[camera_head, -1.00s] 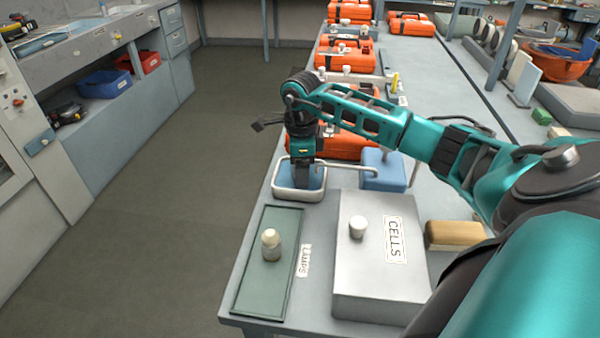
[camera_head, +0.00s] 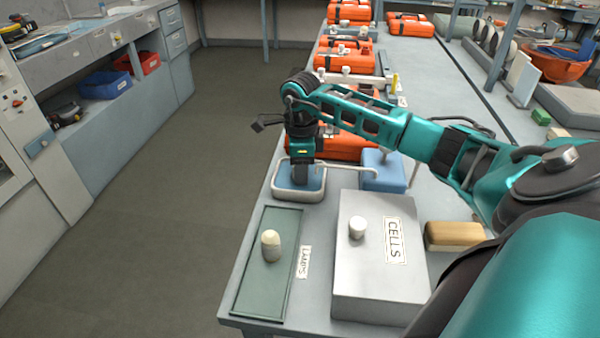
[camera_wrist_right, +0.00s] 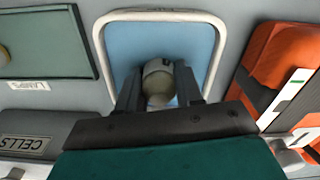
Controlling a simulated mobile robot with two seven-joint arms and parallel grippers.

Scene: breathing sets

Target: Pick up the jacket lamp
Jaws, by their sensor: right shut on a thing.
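My right gripper (camera_head: 301,183) points down into a blue tray with a pale rim (camera_head: 281,194) on the bench. In the right wrist view its fingers (camera_wrist_right: 158,95) are shut on a small grey, round-topped piece that looks like the jacket lamp (camera_wrist_right: 158,84), above the tray's blue floor. In the head view the fingers hide this piece. Whether it touches the floor I cannot tell. A similar pale-topped lamp (camera_head: 270,246) stands upright on the green LAMPS tray (camera_head: 248,290). My left gripper is not in view.
A grey box labelled CELLS (camera_head: 362,280) with a white knob-like piece (camera_head: 357,228) on it stands right of the LAMPS tray. A blue block (camera_head: 382,172), a tan block (camera_head: 453,235) and orange cases (camera_head: 345,62) crowd the bench. The floor at left is clear.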

